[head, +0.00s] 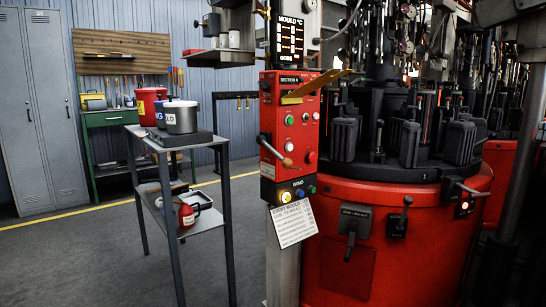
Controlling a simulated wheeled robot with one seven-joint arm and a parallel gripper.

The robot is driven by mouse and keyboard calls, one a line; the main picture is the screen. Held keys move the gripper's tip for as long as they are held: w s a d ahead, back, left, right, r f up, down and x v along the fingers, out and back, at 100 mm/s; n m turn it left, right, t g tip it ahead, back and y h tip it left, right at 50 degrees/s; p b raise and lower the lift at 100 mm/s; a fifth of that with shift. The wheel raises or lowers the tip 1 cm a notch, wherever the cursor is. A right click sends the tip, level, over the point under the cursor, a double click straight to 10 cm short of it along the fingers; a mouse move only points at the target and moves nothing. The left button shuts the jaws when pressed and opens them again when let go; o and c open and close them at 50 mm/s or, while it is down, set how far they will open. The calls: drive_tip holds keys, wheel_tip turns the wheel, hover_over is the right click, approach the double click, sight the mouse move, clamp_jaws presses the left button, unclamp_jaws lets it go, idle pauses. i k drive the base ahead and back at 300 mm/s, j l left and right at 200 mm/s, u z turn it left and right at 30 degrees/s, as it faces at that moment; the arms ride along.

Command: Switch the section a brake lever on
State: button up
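The red control panel (307,131) labelled "SECTION A" stands upright at the picture's centre. A lever with a round tan knob (287,162) slants down to the right across the panel's lower half. A long tan handle-like piece (308,88) slants up to the right across its top. On the red machine base, a grey down-hanging handle (350,243) sits under a small plate, and a dark lever (401,212) stands upright. I cannot read which is the brake lever. My gripper is not in view.
The red round base (375,190) carries dark moulds. A grey metal stand (178,145) with pots on top and a red can (188,214) below is left of the panel. A green workbench (108,119) and grey lockers (40,100) stand behind. The left foreground floor is clear.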

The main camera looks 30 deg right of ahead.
sight(408, 200)
drive_tip(key=z, duration=1.9)
